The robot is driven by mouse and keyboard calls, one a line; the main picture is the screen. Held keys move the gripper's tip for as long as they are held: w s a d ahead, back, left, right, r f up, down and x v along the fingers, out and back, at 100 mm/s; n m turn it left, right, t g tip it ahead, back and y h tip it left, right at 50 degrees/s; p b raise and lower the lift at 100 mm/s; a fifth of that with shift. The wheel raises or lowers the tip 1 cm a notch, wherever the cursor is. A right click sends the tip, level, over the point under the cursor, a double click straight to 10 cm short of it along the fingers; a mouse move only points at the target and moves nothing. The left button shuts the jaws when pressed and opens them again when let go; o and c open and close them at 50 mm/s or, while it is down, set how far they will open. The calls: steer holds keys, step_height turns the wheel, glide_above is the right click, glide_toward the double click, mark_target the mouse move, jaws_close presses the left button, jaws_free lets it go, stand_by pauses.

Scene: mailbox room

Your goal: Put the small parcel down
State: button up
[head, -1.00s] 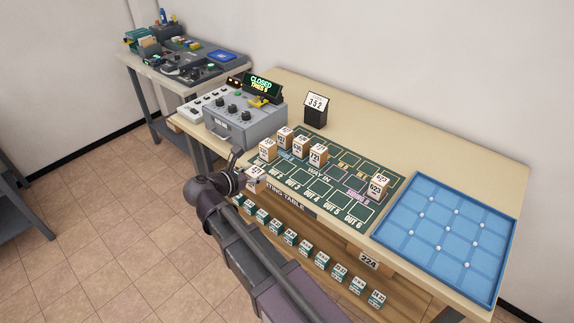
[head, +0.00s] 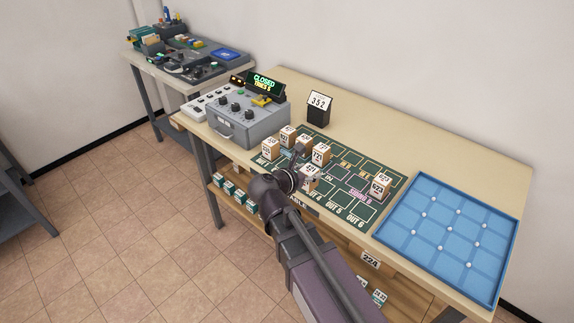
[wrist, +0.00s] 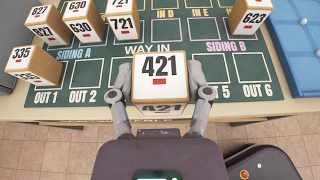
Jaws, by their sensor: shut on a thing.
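The small parcel (wrist: 160,68) is a tan box marked 421, held between the two grey fingers of my gripper (wrist: 161,92) in the wrist view. In that view it appears over the green mat (wrist: 225,62), between OUT 2 and OUT 5, below the words WAY IN. Its front face also shows 421. In the head view the parcel (head: 311,176) is at the mat's front edge, partly hidden by my gripper (head: 301,167). I cannot tell whether its underside touches the mat.
Parcels marked 335 (head: 270,149), 827 (head: 287,136), 630 and 721 (head: 320,152) stand at the mat's left. Parcel 623 (head: 380,187) is at the right. A blue tray (head: 408,186) lies farther right. A grey control box (head: 232,120) and a 352 sign (head: 318,108) stand behind.

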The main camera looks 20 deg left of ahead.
steer(key=shift+d, duration=0.35)
steer(key=shift+w+a, duration=0.1)
steer(key=shift+w, duration=0.05)
steer(key=w+a, duration=0.3)
steer(key=w+a+f+b, duration=0.1)
steer(key=w+a, duration=0.2)
steer(key=w, duration=0.1)
steer(key=w+a, duration=0.3)
steer(key=a, duration=0.1)
steer(key=shift+w+f, duration=0.15)
steer(key=shift+w, duration=0.05)
steer(key=shift+w+a+f, duration=0.1)
steer(key=shift+w+a, duration=0.35)
steer(key=shift+a, duration=0.05)
step_height(320, 180, down, 4)
steer(key=b, duration=0.4)
steer(key=shift+r, duration=0.25)
steer(key=shift+f, duration=0.15)
steer(key=o, duration=1.2)
